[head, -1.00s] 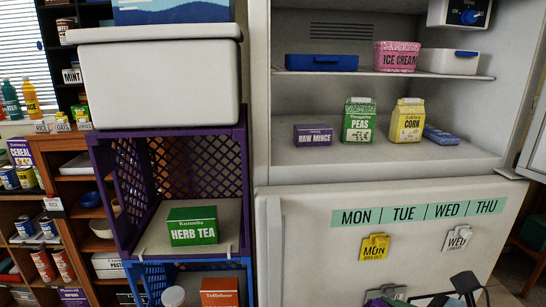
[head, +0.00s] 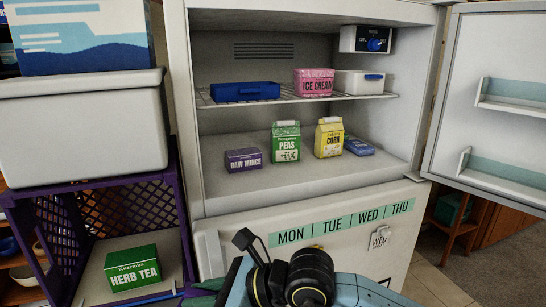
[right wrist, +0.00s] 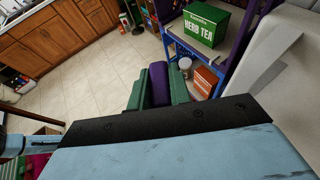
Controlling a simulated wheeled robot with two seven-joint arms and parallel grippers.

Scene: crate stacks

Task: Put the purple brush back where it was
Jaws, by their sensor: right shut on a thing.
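My right gripper (right wrist: 158,88) has green fingers shut on the purple brush (right wrist: 158,80) in the right wrist view. Only a rounded purple part of the brush shows between the fingers; the rest is hidden. In the head view my right arm comes in at the bottom middle, and the green fingers (head: 208,286) show at the lower edge, between the purple crate (head: 172,200) and the lower fridge door (head: 225,245). The place where the brush was before cannot be told from these frames. My left gripper is not in view.
The open fridge holds raw mince (head: 243,160), peas (head: 286,142), corn (head: 328,138) and ice cream (head: 314,82). Its upper door (head: 490,60) stands open at right. Herb tea (head: 132,268) sits in the purple crate, under a white bin (head: 80,125).

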